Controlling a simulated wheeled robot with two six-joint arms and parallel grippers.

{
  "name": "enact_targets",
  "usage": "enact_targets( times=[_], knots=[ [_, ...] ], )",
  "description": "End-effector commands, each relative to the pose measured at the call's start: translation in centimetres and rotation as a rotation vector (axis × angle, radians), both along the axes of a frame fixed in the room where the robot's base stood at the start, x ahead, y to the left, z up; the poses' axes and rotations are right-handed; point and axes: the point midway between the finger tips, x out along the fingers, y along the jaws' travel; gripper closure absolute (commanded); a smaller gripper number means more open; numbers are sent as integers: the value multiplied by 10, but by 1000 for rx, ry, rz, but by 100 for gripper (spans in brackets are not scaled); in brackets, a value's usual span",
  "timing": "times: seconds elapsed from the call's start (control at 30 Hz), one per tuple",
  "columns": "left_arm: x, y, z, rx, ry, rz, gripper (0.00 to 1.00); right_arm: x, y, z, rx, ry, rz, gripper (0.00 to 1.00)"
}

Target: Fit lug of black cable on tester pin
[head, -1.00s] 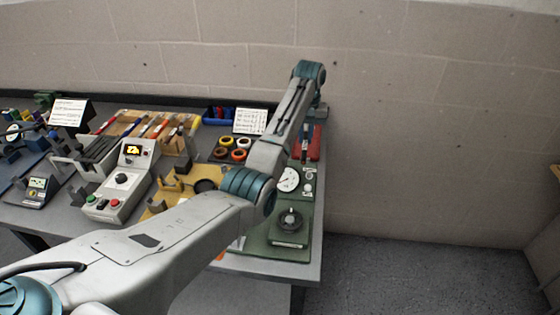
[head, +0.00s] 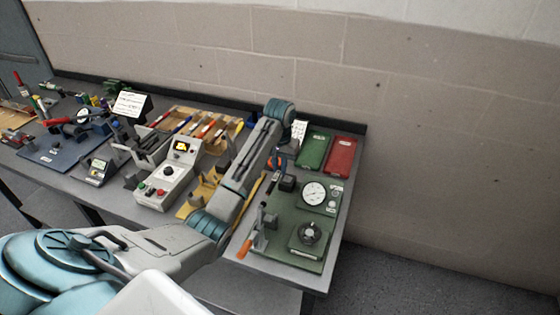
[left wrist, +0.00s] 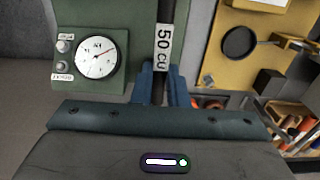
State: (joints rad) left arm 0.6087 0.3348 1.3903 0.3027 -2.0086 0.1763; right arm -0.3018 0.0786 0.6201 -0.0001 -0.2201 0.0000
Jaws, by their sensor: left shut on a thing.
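My left gripper (left wrist: 160,82) is shut on a dark cable (left wrist: 163,48) with a white "50 CU" tag, seen in the left wrist view between its blue fingers. The cable runs upward out of that picture; its lug is not clearly visible. In the head view my left arm's upper links hide most of the gripper. The tester's round white gauge (head: 314,193) sits on a green board, with small terminals (head: 335,197) beside it. In the left wrist view the gauge (left wrist: 97,57) is left of the gripper, apart from it. My right gripper is not in view.
A green case (head: 313,152) and a red case (head: 341,158) lie behind. A grey control box (head: 165,182) and yellow fixture stand left. The floor right of the bench is clear.

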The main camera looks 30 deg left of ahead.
Motion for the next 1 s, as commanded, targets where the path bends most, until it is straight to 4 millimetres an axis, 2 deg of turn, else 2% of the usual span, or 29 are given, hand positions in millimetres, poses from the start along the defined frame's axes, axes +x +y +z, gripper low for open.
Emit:
enact_targets(
  times=[0.37, 1.0],
  knots=[
    [0, 0, -5, 1, 0, 0, 100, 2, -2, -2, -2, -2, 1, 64],
    [0, 0, -54, 2, 1, 1, 100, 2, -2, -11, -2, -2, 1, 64]
  ],
)
